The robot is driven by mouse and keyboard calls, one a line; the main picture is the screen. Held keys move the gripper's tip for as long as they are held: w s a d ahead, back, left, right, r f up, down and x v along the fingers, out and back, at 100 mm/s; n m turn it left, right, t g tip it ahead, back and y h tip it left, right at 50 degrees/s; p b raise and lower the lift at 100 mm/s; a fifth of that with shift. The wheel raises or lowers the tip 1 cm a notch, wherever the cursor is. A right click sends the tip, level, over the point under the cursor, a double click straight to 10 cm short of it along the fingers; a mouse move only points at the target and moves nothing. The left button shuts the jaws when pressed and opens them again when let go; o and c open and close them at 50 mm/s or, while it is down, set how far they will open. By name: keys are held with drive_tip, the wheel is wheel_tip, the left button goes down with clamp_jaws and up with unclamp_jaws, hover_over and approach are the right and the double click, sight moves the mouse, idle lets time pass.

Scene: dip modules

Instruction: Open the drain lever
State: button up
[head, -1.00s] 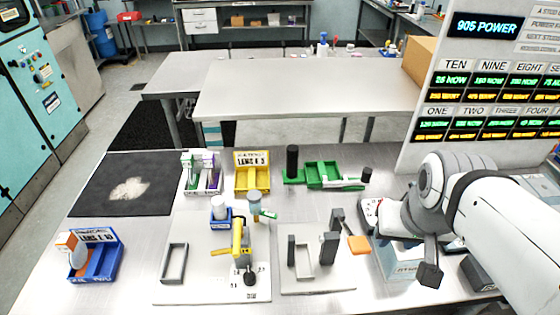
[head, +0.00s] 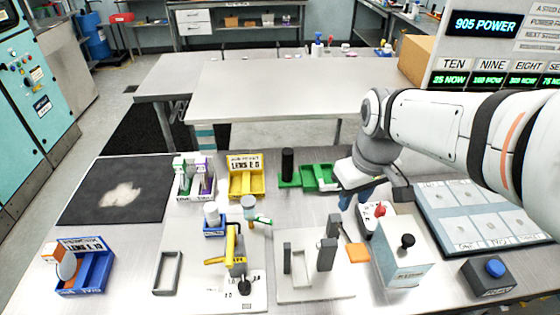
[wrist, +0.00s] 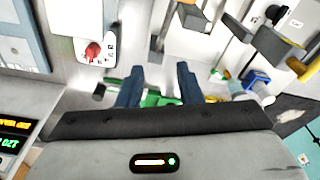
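No label in view clearly names the drain lever. A yellow lever arm (head: 231,243) with a black knob (head: 244,286) stands on a pale plate at the lower centre. A pale box (head: 402,262) with a black knob (head: 407,241) on top stands farther right. Between them and my arm is a small unit with a red knob (head: 380,210), also seen in the wrist view (wrist: 93,51). My gripper (wrist: 159,88) has its two blue fingers apart with nothing between them. In the head view it hangs above the table near the red-knob unit, partly hidden by my wrist.
A plate with grey uprights (head: 325,254) and an orange flap stands left of the pale box. A green tray (head: 318,176) lies behind it. A panel of pale squares (head: 480,213) and a blue button box (head: 490,276) are at right. The back table (head: 300,95) is mostly clear.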

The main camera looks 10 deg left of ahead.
drive_tip(key=w+a+f+n+g, duration=0.2)
drive_tip(key=w+a+f+n, duration=0.25)
drive_tip(key=a, duration=0.55)
drive_tip(key=n+g+b, duration=0.1)
drive_tip(key=n, duration=0.5)
approach(262, 222)
drive_tip(key=shift+h, duration=0.3)
drive_tip(key=f, duration=0.5)
drive_tip(key=f+p, duration=0.1)
drive_tip(key=f, duration=0.1)
drive_tip(key=shift+s+f, duration=0.25)
drive_tip(key=shift+s, duration=0.05)
drive_tip(key=shift+c, duration=0.5)
clamp_jaws()
